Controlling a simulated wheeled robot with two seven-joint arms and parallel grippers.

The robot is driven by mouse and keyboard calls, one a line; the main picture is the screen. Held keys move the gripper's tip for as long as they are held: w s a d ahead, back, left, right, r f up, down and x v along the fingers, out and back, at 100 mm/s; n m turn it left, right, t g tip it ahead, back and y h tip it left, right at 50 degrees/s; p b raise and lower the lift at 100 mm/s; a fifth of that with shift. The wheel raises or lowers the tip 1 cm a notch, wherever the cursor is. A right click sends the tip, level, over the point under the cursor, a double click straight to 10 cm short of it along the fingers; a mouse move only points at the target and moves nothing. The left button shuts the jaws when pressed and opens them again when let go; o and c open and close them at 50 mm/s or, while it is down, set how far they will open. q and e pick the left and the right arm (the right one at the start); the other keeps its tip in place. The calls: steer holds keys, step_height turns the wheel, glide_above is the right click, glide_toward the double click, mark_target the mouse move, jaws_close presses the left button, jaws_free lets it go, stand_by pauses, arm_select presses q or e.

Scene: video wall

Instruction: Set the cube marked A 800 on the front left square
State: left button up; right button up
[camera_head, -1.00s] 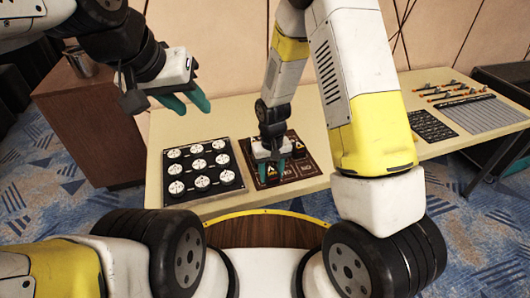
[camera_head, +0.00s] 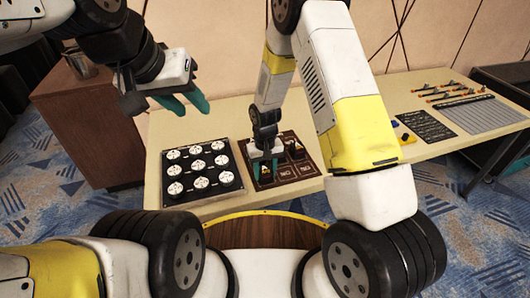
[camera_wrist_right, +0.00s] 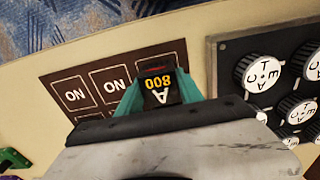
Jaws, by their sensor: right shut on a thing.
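The cube marked A 800 (camera_wrist_right: 158,88), black with yellow and white marking, is between the teal fingers of my right gripper (camera_wrist_right: 158,92). In the head view my right gripper (camera_head: 265,172) points down at the front left part of the brown board (camera_head: 296,178). The cube is over or on the front left square; I cannot tell whether it touches. Two squares marked ON, the middle (camera_wrist_right: 112,82) and the right (camera_wrist_right: 74,94), lie beside it in the front row, bare. My left gripper (camera_head: 186,102) is open and empty, high above the table's left end.
A black panel with several white-topped knobs (camera_head: 200,168) stands close left of the board. Another dark cube with a yellow mark (camera_head: 297,149) sits further back on the board. A black mat (camera_head: 424,125), a grey ribbed pad (camera_head: 484,115) and several small tools (camera_head: 450,90) lie to the right.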

steer(key=o, duration=1.4)
step_height(320, 180, up, 12)
step_height(320, 180, up, 8)
steer(key=t, duration=0.1)
glide_above(265, 169)
steer(key=s+d, duration=0.1)
steer(key=d, duration=0.2)
steer(key=s+d+r+m+t, duration=0.1)
steer(key=s+d+r, duration=0.2)
steer(key=s+r, duration=0.3)
steer(key=s+d+r+m+t+y, duration=0.1)
steer(key=s+d+r+t, duration=0.1)
steer(key=s+d+r, duration=0.2)
steer(key=s+d+r+m+t+y, duration=0.1)
steer(key=s+d+r, duration=0.3)
steer(key=s+r, duration=0.4)
steer(key=shift+s+d+r+t, duration=0.1)
steer(key=shift+s+r+t, duration=0.3)
steer(key=shift+r+t, duration=0.2)
